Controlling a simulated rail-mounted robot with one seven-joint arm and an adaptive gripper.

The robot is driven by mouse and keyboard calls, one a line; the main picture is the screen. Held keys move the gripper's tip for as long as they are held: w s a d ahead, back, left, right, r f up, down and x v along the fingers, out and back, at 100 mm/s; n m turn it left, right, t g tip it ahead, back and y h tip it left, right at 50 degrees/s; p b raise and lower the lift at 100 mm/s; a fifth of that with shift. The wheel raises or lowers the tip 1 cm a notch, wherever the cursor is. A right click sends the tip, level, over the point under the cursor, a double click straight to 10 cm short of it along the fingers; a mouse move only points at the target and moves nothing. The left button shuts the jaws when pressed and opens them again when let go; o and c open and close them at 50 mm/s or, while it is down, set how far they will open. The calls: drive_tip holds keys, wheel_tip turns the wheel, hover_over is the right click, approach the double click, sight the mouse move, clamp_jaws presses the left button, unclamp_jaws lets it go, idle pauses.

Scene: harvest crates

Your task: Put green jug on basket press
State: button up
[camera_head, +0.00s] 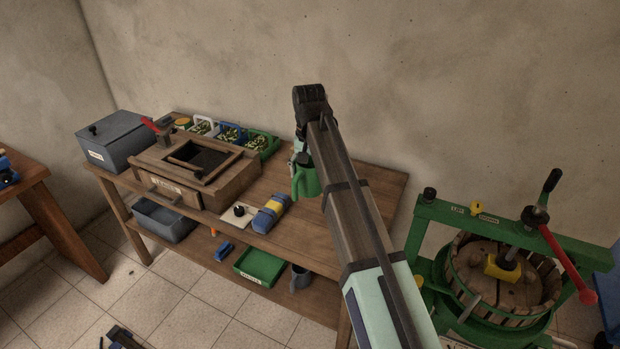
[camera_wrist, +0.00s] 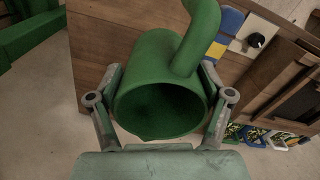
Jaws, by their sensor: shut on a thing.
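The green jug (camera_head: 306,181) is held up above the wooden workbench, at its right part. In the wrist view the green jug (camera_wrist: 160,95) fills the middle, its dark opening facing the camera and its handle at the upper right. My gripper (camera_wrist: 160,100) is shut on the jug, with a finger on each side of its body. In the head view my arm hides most of the gripper. The basket press (camera_head: 500,280) stands at the right, with a green frame, a slatted wooden basket and a red-handled lever. It is well apart from the jug.
The workbench (camera_head: 350,196) carries a grey box (camera_head: 115,141), a wooden box (camera_head: 195,170), small crates (camera_head: 262,145) and a blue-yellow object (camera_head: 270,213). A green tray (camera_head: 260,266) and grey jug (camera_head: 299,277) are on its lower shelf. My arm crosses between bench and press.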

drive_tip(key=shift+r, duration=0.45)
drive_tip(key=shift+w+n, duration=0.1)
drive_tip(key=shift+n, duration=0.2)
drive_tip(key=shift+s+d+f+n, duration=0.25)
drive_tip(key=shift+s+d+f, duration=0.05)
drive_tip(key=shift+s+f, duration=0.2)
drive_tip(key=shift+s+d+f+n, duration=0.25)
drive_tip(key=shift+s+f, duration=0.15)
drive_tip(key=shift+s, duration=0.1)
drive_tip(key=s+d+f, duration=0.5)
drive_tip(key=d+f, duration=0.1)
drive_tip(key=d, duration=0.3)
drive_tip(key=s+d+f, duration=0.5)
drive_tip(key=d+f, duration=0.2)
drive_tip(key=d, duration=0.3)
drive_tip(key=shift+d+m, duration=0.3)
drive_tip(key=shift+m, duration=0.1)
drive_tip(key=shift+r, duration=0.1)
